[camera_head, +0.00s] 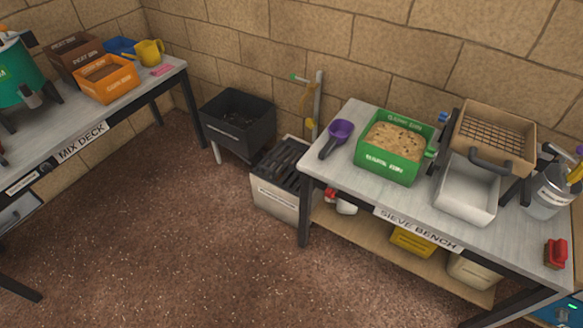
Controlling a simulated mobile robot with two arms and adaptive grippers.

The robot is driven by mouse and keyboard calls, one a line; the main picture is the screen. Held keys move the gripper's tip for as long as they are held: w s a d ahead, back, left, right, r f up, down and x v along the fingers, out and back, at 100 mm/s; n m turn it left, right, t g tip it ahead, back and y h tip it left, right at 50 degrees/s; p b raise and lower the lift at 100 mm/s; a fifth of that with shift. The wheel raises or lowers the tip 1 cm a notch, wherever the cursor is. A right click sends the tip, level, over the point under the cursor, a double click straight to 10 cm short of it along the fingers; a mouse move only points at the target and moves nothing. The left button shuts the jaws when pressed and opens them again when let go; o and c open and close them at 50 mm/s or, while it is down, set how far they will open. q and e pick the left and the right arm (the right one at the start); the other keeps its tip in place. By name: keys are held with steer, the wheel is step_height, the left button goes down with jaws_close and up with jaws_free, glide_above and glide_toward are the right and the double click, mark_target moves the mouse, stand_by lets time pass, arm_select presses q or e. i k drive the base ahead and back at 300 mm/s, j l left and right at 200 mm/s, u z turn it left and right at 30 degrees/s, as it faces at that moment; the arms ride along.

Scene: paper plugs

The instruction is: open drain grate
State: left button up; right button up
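The drain grate (283,160) is a set of dark slats. It lies flat over the top of a low pale grey box (277,199), on the floor against the left end of the sieve bench. The grate appears closed over the box, and the bench corner is close to its right side. The box has a label on its front that is too small to read. Neither my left gripper nor my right gripper shows in this view.
A dark bin (232,140) on legs stands left of the grate, by the wall. A post with a tap (317,100) rises behind it. The sieve bench (345,182) holds a green bin (390,170) and purple scoop (338,135). The brown floor (180,230) in front is clear.

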mark_target(262, 169)
steer(key=i+j+z, duration=0.1)
steer(key=z, duration=1.15)
steer(key=j+z, duration=0.25)
steer(key=j, duration=0.15)
steer(key=j+z, duration=0.25)
steer(key=j, duration=0.15)
steer(key=k+j+z, duration=0.2)
steer(key=j, duration=0.2)
steer(key=j+z, duration=0.25)
steer(key=j, duration=0.15)
steer(key=k+j+z, duration=0.1)
steer(key=j+z, duration=0.15)
steer(key=j, duration=0.15)
steer(key=k+j+z, duration=0.25)
steer(key=i+j, duration=0.1)
